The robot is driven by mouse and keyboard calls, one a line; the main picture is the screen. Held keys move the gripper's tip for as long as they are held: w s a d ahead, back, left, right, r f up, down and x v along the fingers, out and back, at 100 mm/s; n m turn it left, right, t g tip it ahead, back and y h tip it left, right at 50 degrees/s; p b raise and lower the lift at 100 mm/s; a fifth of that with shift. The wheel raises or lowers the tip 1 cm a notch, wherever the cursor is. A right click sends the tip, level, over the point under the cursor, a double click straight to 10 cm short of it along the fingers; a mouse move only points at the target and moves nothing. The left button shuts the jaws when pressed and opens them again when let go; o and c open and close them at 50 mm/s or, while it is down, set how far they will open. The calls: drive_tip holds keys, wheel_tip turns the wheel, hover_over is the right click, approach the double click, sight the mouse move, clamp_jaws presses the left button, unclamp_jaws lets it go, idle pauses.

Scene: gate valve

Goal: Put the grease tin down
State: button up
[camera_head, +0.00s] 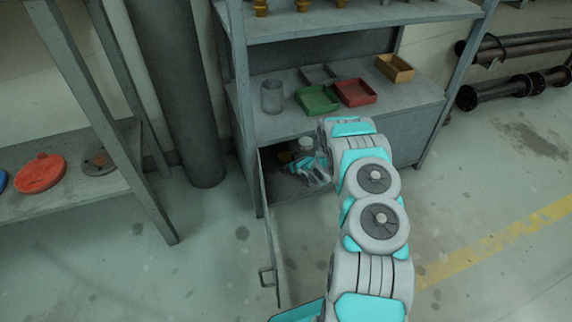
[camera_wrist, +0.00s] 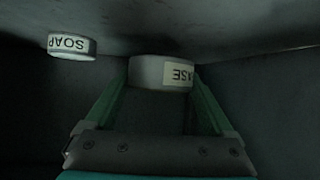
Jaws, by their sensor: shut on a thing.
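The grease tin (camera_wrist: 148,72) is a short, pale grey round tin with a white label on which "ASE" can be read. In the wrist view it sits between the two green fingertips of my gripper (camera_wrist: 160,84), which is shut on it. The tin is close to a grey surface at the top of that view; I cannot tell whether it touches it. In the head view my gripper (camera_head: 308,166) reaches into the open lower cabinet (camera_head: 262,188) of the grey shelf unit. A small white-topped thing shows there by the fingers, too small to name surely.
A similar tin labelled "SOAP" (camera_wrist: 72,46) stands left of the grease tin in the wrist view. The cabinet door (camera_head: 270,235) hangs open at the left. Above are a green tray (camera_head: 317,100), a red tray (camera_head: 354,92) and a grey cup (camera_head: 272,97).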

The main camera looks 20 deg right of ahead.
drive_tip(key=shift+w+f, duration=0.1)
drive_tip(key=shift+f, duration=1.65)
drive_tip(key=shift+f, duration=0.1)
drive_tip(key=o, duration=1.3)
drive_tip(key=shift+r, duration=0.2)
drive_tip(key=v, duration=1.2)
drive_tip(key=shift+a+f, duration=0.1)
drive_tip(key=shift+f, duration=0.05)
